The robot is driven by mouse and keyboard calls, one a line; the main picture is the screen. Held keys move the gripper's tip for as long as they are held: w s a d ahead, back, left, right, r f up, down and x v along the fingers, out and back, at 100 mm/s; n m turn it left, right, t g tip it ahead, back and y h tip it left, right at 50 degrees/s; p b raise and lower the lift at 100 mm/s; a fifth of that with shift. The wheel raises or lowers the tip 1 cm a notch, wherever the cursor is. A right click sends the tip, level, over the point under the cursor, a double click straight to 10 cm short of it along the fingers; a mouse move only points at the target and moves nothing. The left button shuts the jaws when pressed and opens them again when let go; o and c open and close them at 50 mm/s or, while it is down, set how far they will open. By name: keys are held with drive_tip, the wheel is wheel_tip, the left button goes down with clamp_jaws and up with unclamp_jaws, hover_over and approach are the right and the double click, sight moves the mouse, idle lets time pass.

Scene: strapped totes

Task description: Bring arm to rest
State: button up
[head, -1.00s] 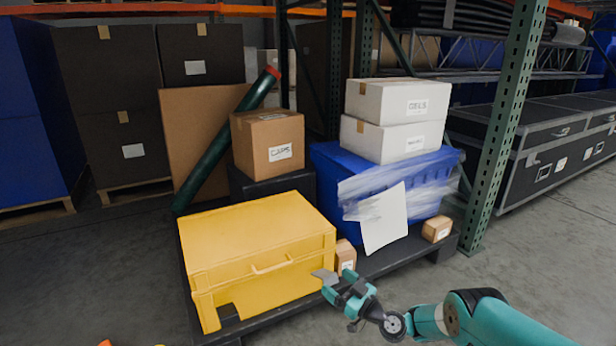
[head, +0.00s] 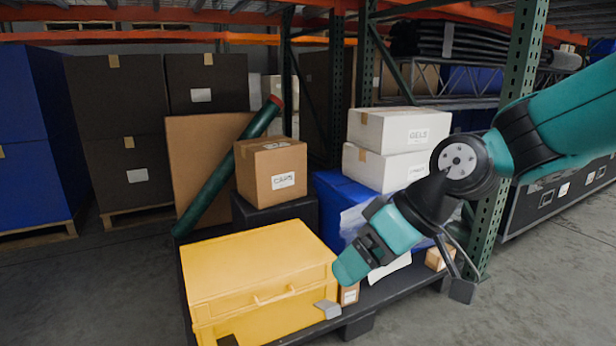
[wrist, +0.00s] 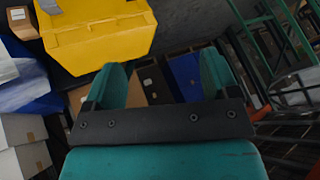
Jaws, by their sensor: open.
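My gripper (head: 346,270) hangs in front of the rack, between the yellow case and the blue tote in the head view. In the wrist view its two teal fingers (wrist: 163,80) stand wide apart with nothing between them. My arm is raised and bent, coming in from the right. The yellow case (head: 255,262) lies on the dark low platform; it also shows at the top of the wrist view (wrist: 100,38). A small grey piece (head: 328,309) is at the case's lower right corner. The blue tote (head: 330,190) is partly hidden behind my arm.
Two white boxes (head: 398,128) are stacked on the blue tote. A cardboard box (head: 270,170) stands behind the yellow case, beside a leaning green tube (head: 225,170). A green rack post (head: 522,60) is close behind my arm. The floor (head: 90,290) at left is clear.

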drive_tip(key=s+d+m+g+h, duration=0.15)
drive_tip(key=s+d, duration=0.25)
drive_tip(key=s, duration=0.4)
drive_tip(key=s+d+m+h, duration=0.1)
drive_tip(key=s+d+h, duration=0.15)
drive_tip(key=s, duration=0.55)
wheel_tip(320, 180, up, 38)
drive_tip(key=y+p, duration=0.1)
drive_tip(key=p, duration=3.7)
drive_tip(key=shift+d+r, duration=0.2)
drive_tip(key=shift+d, duration=0.2)
drive_tip(key=shift+s, duration=0.1)
